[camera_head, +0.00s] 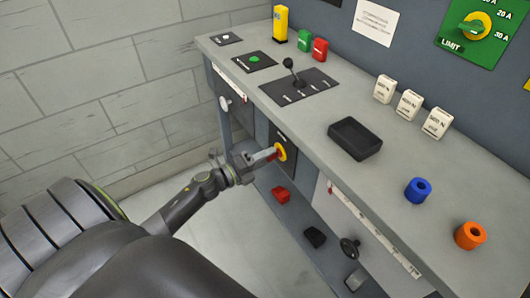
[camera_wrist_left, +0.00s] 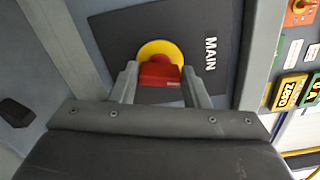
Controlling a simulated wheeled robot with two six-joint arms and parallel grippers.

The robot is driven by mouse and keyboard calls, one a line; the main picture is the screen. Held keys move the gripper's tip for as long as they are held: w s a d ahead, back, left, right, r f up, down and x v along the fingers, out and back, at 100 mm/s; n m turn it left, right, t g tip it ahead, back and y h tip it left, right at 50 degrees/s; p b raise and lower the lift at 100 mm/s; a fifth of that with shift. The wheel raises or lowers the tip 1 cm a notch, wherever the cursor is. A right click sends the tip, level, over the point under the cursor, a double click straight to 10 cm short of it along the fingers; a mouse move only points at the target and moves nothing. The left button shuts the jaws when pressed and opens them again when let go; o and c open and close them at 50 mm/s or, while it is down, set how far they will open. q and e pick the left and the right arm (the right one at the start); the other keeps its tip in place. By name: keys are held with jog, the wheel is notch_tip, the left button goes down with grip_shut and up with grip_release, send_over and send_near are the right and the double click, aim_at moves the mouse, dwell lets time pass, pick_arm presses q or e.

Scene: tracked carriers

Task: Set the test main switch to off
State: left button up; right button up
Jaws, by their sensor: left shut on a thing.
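The main switch has a red handle (camera_wrist_left: 160,76) on a yellow disc (camera_wrist_left: 160,48), set on a dark plate (camera_wrist_left: 212,18) lettered MAIN. In the head view the yellow disc (camera_head: 282,152) shows on the front of the bench below its top. My left gripper (camera_head: 264,156) reaches it from the left. In the left wrist view its two fingers (camera_wrist_left: 160,70) stand on either side of the red handle, shut on it. The gripper hides part of the switch in the head view. My right gripper is not in view.
The bench top (camera_head: 310,120) overhangs the switch and bears a black tray (camera_head: 354,139), a small lever (camera_head: 291,72) and coloured blocks. A green LIMIT dial (camera_head: 474,27) is on the back panel. Below lie a red block (camera_head: 281,194) and a dark block (camera_head: 315,237).

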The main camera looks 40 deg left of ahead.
pick_arm(q)
jog(key=n+p, duration=0.1)
jog(key=n, duration=0.2)
jog(key=shift+p, duration=0.35)
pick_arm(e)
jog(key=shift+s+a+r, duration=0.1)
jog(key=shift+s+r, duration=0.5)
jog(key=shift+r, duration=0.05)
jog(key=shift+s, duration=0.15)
pick_arm(q)
jog(key=o, duration=1)
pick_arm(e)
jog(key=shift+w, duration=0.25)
pick_arm(q)
jog(key=shift+f, duration=0.1)
